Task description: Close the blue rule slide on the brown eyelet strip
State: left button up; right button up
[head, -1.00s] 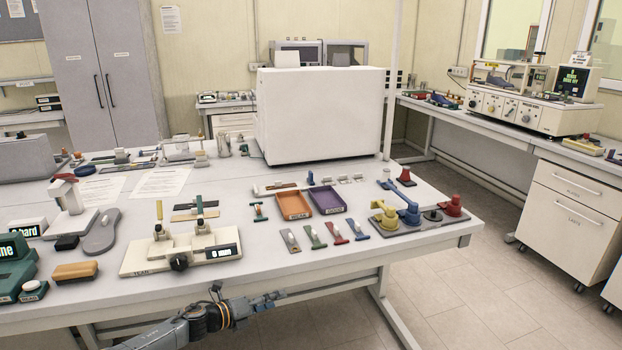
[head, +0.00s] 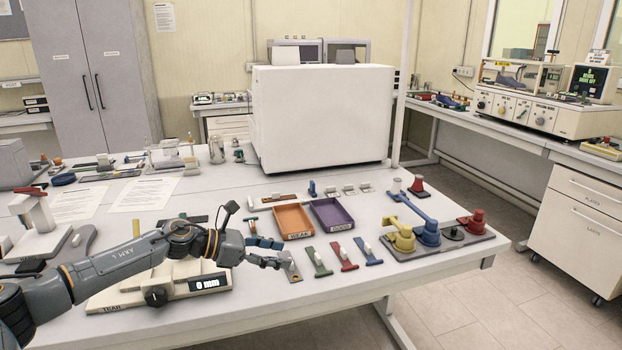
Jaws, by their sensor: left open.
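A brown strip (head: 286,197) lies flat towards the back of the table, behind the trays. A small upright blue piece (head: 311,188), which looks like the blue rule slide, stands at the strip's right end. The gap between slide and strip is too small to judge. My left gripper (head: 284,252) is open and empty, in front of the orange tray and near the grey-handled tool. It is well short of the strip and the blue slide. My left arm hides part of the cream tear device. My right gripper is not in view.
An orange tray (head: 276,220) and a purple tray (head: 345,212) lie between my gripper and the strip. Green (head: 318,262), red (head: 344,257) and blue (head: 367,252) handled tools lie to the right. A base with yellow and blue fixtures (head: 427,240) stands further right.

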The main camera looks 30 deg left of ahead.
aim_at(312, 189)
jog(key=i+j, duration=1.2)
jog(key=j, duration=0.1)
